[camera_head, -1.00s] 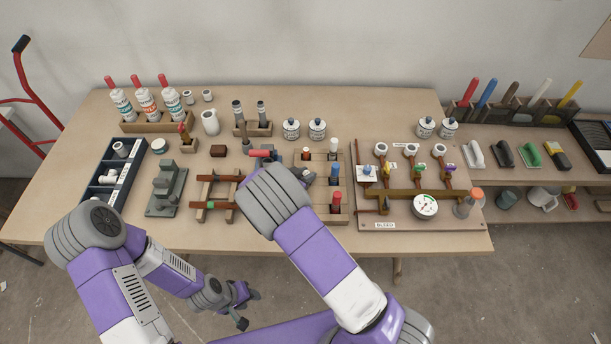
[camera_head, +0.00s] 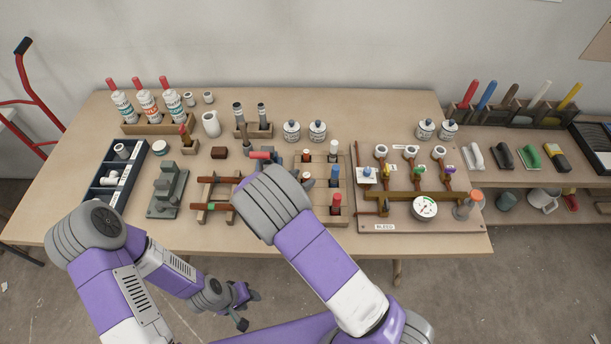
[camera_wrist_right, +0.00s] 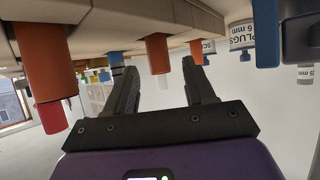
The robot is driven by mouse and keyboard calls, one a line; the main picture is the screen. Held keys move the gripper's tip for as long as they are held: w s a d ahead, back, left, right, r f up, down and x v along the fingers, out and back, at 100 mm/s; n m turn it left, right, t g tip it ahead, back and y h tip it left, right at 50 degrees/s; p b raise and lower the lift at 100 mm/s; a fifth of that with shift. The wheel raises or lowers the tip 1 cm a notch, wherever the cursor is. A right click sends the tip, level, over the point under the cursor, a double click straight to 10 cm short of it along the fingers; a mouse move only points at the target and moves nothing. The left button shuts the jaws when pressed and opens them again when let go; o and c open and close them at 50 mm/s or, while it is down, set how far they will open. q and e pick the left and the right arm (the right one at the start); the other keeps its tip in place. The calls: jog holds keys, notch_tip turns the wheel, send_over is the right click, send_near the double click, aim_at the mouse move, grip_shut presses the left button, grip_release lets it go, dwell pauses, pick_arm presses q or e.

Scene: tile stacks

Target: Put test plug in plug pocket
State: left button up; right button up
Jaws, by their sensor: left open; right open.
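A wooden plug tray (camera_head: 346,219) stands right of my right wrist in the head view. It holds a white-topped plug (camera_head: 333,148), a blue-topped plug (camera_head: 335,172) and a red-topped plug (camera_head: 337,199). I cannot tell which one is the test plug or which slot is the plug pocket. My right gripper (camera_wrist_right: 157,62) is open. An orange plug body with a white end (camera_wrist_right: 160,85) shows between its fingers in the upside-down wrist view, with no visible grip on it. The wrist hides most of this gripper in the head view. My left gripper (camera_head: 246,308) is open and empty beyond the table's front edge.
A pipe board with a gauge (camera_head: 424,207) lies right of the tray. A wooden frame with red pipes (camera_head: 214,207) and a grey vise (camera_head: 167,190) stand to the left. Labelled pots (camera_head: 291,130) stand behind the tray. Bare table runs along the front edge.

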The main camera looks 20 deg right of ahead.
jog(key=p+v, duration=0.1)
jog(key=v, duration=0.8)
